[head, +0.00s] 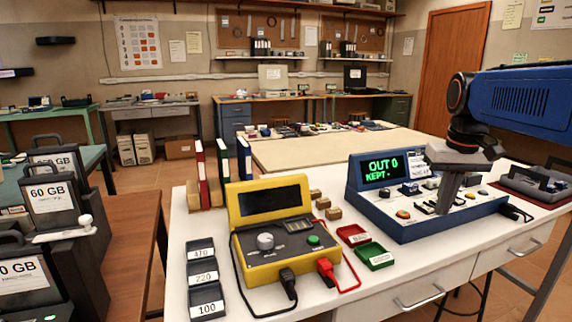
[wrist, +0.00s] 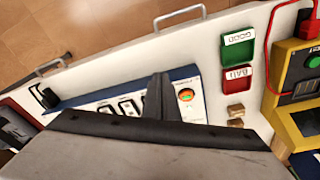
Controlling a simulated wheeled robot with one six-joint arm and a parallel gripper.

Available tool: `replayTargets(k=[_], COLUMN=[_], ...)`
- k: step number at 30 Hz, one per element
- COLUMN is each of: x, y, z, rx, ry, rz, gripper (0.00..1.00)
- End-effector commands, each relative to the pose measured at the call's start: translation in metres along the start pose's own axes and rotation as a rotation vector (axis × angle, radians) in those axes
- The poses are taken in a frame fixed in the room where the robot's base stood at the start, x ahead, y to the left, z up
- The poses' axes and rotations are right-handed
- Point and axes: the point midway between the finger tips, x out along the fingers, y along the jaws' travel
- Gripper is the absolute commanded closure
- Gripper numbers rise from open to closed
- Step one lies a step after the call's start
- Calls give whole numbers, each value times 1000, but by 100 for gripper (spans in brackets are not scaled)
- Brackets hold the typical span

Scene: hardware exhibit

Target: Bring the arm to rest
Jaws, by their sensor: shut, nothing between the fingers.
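My gripper (head: 445,208) is shut and empty, with its fingers pointing down over the blue console (head: 432,226) on the white bench. In the head view the fingers hide part of the console's panel, and I cannot tell whether the tips touch it. My blue arm reaches in from the right. In the wrist view the shut fingers (wrist: 160,82) stand over the panel, beside a round button with a green and orange centre (wrist: 186,95). The console's screen (head: 381,168) reads "OUT 0" and "KEPT -".
A yellow tester (head: 262,262) with black and red leads stands left of the console. Between them are a red tray (head: 353,235), a green tray (head: 375,256) and small brown blocks (head: 323,203). Labelled dark bins (head: 206,301) sit farther left. A grey handled case (head: 538,184) is at right.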

Motion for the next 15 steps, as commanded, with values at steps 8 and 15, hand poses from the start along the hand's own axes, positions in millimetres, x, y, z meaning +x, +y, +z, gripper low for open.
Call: replayTargets(k=[8,15], x=[31,70], y=[-29,-46], z=[80,146], rx=[-39,-71], ry=[90,168], rz=[-6,-18], gripper=[100,100])
